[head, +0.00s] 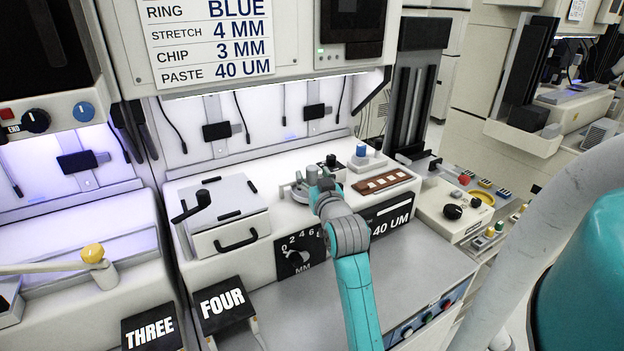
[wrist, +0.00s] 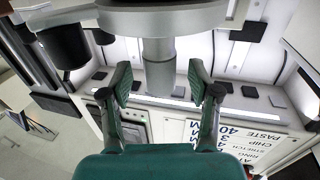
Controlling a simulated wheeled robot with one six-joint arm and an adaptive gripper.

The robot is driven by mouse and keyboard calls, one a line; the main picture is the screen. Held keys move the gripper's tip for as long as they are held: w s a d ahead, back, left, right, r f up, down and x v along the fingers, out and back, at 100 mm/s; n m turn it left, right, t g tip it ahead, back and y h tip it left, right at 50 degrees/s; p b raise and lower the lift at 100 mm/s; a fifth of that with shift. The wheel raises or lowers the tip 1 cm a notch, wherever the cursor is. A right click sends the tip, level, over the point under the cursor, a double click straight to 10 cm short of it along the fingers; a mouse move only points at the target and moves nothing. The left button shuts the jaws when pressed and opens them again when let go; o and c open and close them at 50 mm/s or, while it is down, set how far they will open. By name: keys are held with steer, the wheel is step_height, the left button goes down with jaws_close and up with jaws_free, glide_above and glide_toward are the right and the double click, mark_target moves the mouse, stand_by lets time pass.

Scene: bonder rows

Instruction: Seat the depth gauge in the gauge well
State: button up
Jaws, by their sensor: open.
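A grey metal piece with a round body and an upright stem, which looks like the depth gauge (head: 299,188), is on the white deck of station four. In the wrist view, which is upside down, its grey stem (wrist: 159,68) shows between my fingertips, below a wide round disc (wrist: 185,17). My gripper (head: 313,177) is open just at the right of it in the head view; the fingers (wrist: 160,82) stand apart on either side of the stem. I cannot tell whether they touch it. The gauge well is not clearly seen; my arm hides part of the deck.
A black knob (head: 331,160), a blue-capped post (head: 361,151) and a brown tray (head: 383,182) stand to the right. A white box with a black handle (head: 218,215) is to the left. A dial plate (head: 300,254) is on the front face. The grey front shelf (head: 420,265) is mostly clear.

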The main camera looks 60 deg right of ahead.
mark_target(312, 167)
steer(key=shift+x, duration=0.85)
jaws_close()
step_height(312, 167, up, 10)
steer(key=shift+r, duration=0.1)
stand_by(0.6)
